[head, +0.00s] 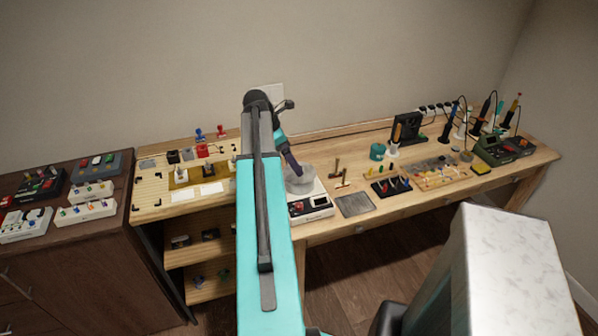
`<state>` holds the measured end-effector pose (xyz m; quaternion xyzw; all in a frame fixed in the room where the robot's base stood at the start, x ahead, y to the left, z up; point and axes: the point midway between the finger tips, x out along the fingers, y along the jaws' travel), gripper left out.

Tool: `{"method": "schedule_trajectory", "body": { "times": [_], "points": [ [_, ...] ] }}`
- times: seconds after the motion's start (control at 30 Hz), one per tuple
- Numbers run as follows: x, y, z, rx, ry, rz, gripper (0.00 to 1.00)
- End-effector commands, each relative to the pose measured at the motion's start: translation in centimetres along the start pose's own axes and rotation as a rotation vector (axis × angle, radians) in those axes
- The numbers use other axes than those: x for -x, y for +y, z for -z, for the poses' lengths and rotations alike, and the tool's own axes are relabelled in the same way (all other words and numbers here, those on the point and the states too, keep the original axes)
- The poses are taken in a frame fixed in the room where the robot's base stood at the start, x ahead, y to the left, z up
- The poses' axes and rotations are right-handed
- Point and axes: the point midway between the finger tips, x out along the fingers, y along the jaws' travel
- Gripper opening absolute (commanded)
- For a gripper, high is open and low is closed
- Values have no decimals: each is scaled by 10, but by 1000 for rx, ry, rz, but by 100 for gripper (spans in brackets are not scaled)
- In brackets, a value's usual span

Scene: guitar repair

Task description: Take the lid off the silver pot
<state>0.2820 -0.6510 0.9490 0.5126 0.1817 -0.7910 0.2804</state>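A silver-grey pot (301,182) stands on a white device (311,208) with a dark front panel, near the front edge of the wooden workbench. My teal arm crosses the middle of the view and hides part of the bench to the pot's left. My gripper (295,168) points down at the pot's top, at its upper left side. It is small and partly hidden by the arm, so I cannot tell whether its fingers are open or shut, or whether they touch the pot. I cannot make out the lid clearly.
Right of the pot lie small hammer-like tools (340,178) and a flat grey plate (354,204). A dark cabinet (75,250) with pedals is at left.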

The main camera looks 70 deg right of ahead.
Motion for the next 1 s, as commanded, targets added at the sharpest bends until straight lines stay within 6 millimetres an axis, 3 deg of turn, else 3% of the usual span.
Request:
{"method": "schedule_trajectory", "body": {
  "times": [0.53, 1.0],
  "points": [
    [-6, 0, 0, 1, 0, 0, 100],
    [-46, -1, 2, 2, 1, 1, 100]
  ]
}}
